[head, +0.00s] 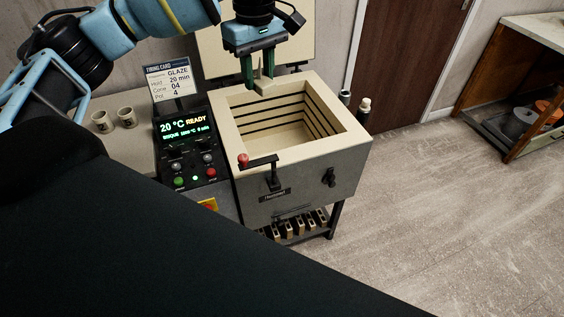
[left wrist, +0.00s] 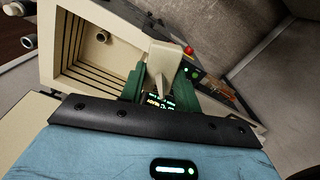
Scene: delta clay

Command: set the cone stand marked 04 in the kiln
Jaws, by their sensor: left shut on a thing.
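My left gripper (head: 259,80) is shut on a small cream cone stand (head: 267,86) with a pointed tip. It holds the stand over the back rim of the kiln (head: 352,150), whose top is open. In the left wrist view the cone stand (left wrist: 164,58) sits between the green fingers of my left gripper (left wrist: 160,92), beside the kiln opening (left wrist: 50,45). I cannot read a mark on the stand. The kiln chamber has dark grooves along its walls, and the visible part looks empty. My right gripper is not in view.
The control panel (head: 187,145) reads 20 °C READY. Two small cups (head: 127,117) stand on the left counter. The raised lid (head: 300,45) stands behind the kiln. Open floor lies right of the kiln.

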